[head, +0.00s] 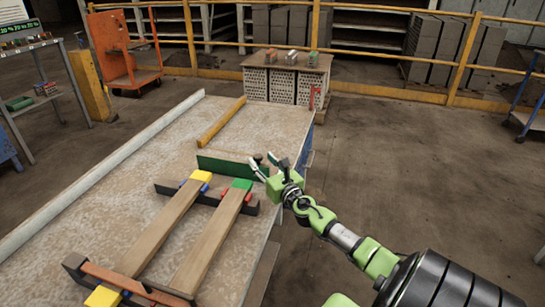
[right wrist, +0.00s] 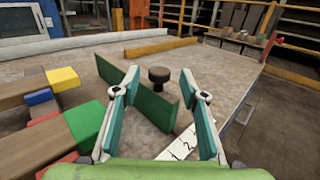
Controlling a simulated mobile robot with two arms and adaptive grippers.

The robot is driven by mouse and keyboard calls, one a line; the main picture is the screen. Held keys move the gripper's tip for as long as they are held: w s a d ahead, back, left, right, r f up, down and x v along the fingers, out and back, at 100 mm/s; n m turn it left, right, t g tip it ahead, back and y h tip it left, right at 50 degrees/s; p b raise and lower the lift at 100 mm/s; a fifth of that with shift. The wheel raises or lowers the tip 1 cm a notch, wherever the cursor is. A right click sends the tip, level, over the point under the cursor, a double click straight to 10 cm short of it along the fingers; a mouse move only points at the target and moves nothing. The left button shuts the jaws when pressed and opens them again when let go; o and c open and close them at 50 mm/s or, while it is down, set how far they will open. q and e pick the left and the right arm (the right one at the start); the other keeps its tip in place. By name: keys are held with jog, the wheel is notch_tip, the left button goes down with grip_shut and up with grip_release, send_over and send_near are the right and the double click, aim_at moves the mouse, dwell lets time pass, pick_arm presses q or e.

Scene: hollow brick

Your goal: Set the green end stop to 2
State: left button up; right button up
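The green end stop (head: 228,168) is a long upright plate lying across the table, just left of my right gripper. In the right wrist view the plate (right wrist: 137,95) runs behind the left finger, with a black round knob (right wrist: 158,76) at its far side. A white scale (right wrist: 184,144) with the marks 1 and 2 shows between the fingers; which mark the stop stands at I cannot tell. My right gripper (head: 265,166) is open and empty, its fingers spread either side of the knob in the wrist view; contact is not visible. My left gripper is not in view.
Two wooden bars (head: 214,240) with green and yellow ends lie in a dark frame on the near table (head: 105,205). A yellow bar (head: 222,122) lies farther back. Hollow bricks (head: 284,85) are stacked beyond the table. Floor to the right is clear.

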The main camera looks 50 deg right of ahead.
jog(key=v, duration=1)
jog(key=shift+s, duration=0.3)
